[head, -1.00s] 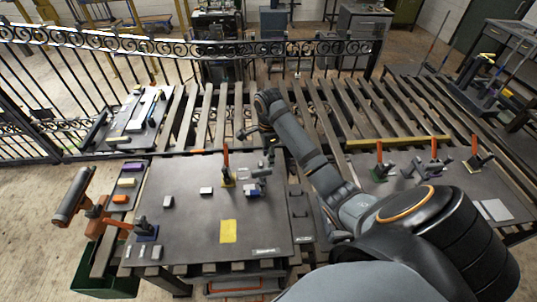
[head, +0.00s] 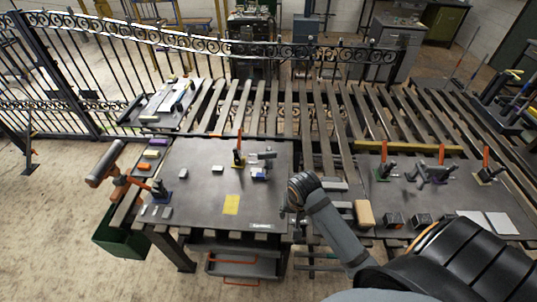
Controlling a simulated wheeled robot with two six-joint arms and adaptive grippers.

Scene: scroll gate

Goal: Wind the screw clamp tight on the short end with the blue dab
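A grey clamp-like piece (head: 262,157) stands near the back right of the dark table plate (head: 200,200). A small blue patch (head: 259,175) shows just below it; I cannot make out the screw or how tight it is. My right gripper (head: 287,211) is over the plate's right edge, in front of and apart from the grey piece. Its fingers are small and dark, so I cannot tell if they are open.
A yellow square (head: 231,205) and small grey blocks lie on the plate. Several orange-handled clamps stand on the right plate (head: 410,190). A tan block (head: 365,213) sits near my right arm.

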